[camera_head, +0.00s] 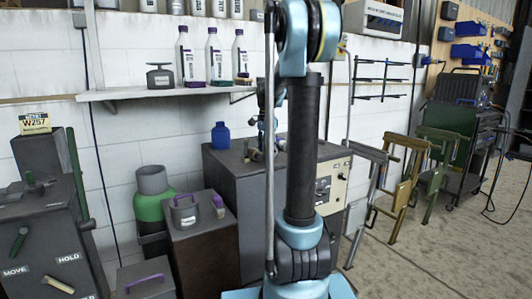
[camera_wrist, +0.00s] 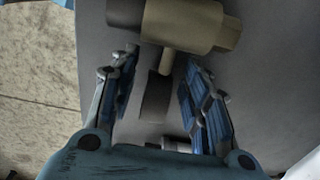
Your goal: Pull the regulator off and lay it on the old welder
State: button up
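The old welder appears to be the grey cabinet with a beige front panel (camera_head: 333,185) behind my arm. In the wrist view its grey top (camera_wrist: 265,115) fills much of the background. A brass-coloured piece with a dark end, likely the regulator (camera_wrist: 190,25), lies over that top. It shows small in the head view (camera_head: 255,155), partly hidden by my arm. My gripper (camera_wrist: 157,85) is open, its blue-padded fingers apart on either side of the regulator's stem and a dark round part. Gaps show beside both fingers. In the head view my gripper (camera_head: 265,125) is above the welder top, partly hidden.
A green gas cylinder with a grey top (camera_head: 150,190) stands left of the welder. A blue bottle (camera_head: 220,136) is at the welder's back left. A wall shelf (camera_head: 150,93) holds bottles. Folding gate-like frames (camera_head: 405,185) stand on the right. Open floor (camera_head: 450,250) lies at the right front.

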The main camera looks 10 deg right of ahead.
notch_tip(320, 180, up, 11)
jog(key=s+a+f+n+t, duration=0.1)
jog(key=s+f+n, duration=0.3)
jog(key=s, duration=0.6)
jog(key=s+a+f+n, duration=0.1)
jog(key=s+f+n, duration=0.25)
jog(key=s, duration=0.55)
jog(key=s+f+n+t, duration=0.1)
jog(key=s+f+n, duration=0.6)
jog(key=s+f, duration=0.9)
notch_tip(320, 180, down, 2)
jog(key=shift+s+a+f, duration=0.15)
jog(key=shift+s+a, duration=0.2)
